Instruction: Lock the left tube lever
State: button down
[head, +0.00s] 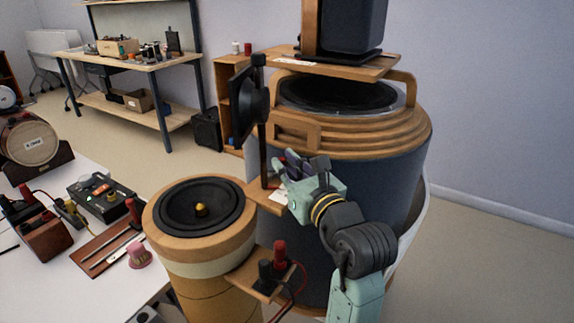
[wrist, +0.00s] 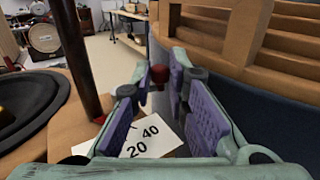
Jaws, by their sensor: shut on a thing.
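The left tube (head: 200,258) is a wooden cylinder with a black speaker cone on top; part of its rim (wrist: 62,125) shows at left in the wrist view. My gripper (head: 285,163) is just right of a dark upright post (head: 263,150), above a small wooden bracket by the tube. In the wrist view my gripper (wrist: 158,76) is closed on a small red knob (wrist: 158,74) between its fingertips. The knob looks like the lever's end; the rest of the lever is hidden. A white scale card (wrist: 152,133) marked 20 and 40 lies below the fingers.
A large dark blue drum (head: 330,215) with stepped wooden rings stands close at right. A wooden shelf with red and black terminals (head: 279,250) juts out in front. A white table (head: 50,290) with instruments is at left. Open floor lies beyond, towards a workbench (head: 130,65).

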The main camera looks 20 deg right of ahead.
dwell(0.3)
jog(key=shift+w+d+n+y, duration=0.15)
jog(key=shift+w+n+y, duration=0.15)
jog(key=shift+n+y, duration=0.55)
jog(key=shift+w+n+g+y+b, duration=0.2)
jog(key=shift+n+g+y, duration=0.15)
jog(key=shift+y, duration=0.4)
jog(key=shift+w+n+g+y+b, duration=0.1)
jog(key=shift+n+g+y+b, duration=0.15)
jog(key=shift+y, duration=0.45)
jog(key=c, duration=1.8)
grip_release()
jog(key=shift+c, duration=0.2)
jog(key=shift+s, duration=0.1)
